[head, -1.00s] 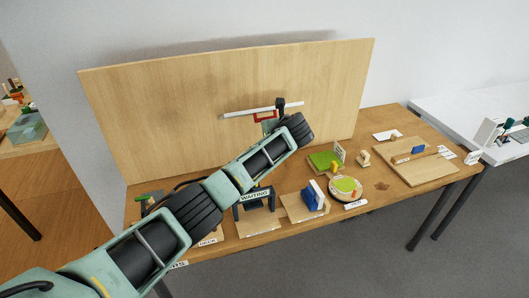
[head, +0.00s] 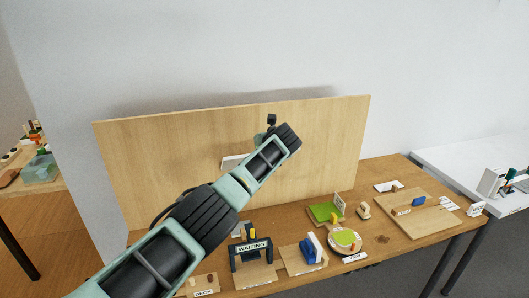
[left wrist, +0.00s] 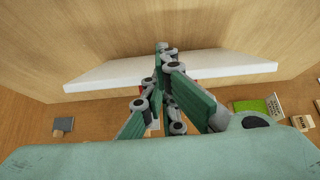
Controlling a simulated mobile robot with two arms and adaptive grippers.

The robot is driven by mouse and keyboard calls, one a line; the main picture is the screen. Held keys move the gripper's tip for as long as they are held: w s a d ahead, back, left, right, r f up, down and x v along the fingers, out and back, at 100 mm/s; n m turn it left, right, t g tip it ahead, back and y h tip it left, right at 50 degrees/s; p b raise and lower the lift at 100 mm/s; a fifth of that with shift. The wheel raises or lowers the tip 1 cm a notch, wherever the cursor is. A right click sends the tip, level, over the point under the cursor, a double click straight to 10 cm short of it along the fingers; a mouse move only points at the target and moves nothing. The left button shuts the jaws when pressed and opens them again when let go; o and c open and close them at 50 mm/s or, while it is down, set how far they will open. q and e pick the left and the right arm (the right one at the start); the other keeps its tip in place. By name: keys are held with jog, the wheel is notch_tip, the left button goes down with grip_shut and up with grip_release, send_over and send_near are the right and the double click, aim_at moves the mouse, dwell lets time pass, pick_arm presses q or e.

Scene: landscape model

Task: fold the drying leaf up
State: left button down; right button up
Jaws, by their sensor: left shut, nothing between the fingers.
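The drying leaf (left wrist: 100,80) shows in the left wrist view as a long pale slab with a white edge, lying across the picture against the wooden back board (left wrist: 60,35). In the head view a short white part of the leaf (head: 235,161) shows on the board; my left arm hides the rest. Bits of red show by the leaf, mostly hidden behind my fingers. My left gripper (left wrist: 163,50) is shut and empty, its tips overlapping the middle of the leaf in the wrist view. I cannot tell whether they touch it. My right gripper is not in view.
The wooden table (head: 395,240) holds a "WAITING" stand (head: 251,250), a blue piece (head: 310,249) on a wooden base, a round green-topped piece (head: 345,240) and a green block (head: 323,213). A flat board (head: 420,217) lies at the right. A white table stands beyond.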

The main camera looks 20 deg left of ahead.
pick_arm(q)
jog(key=shift+d+f, duration=0.1)
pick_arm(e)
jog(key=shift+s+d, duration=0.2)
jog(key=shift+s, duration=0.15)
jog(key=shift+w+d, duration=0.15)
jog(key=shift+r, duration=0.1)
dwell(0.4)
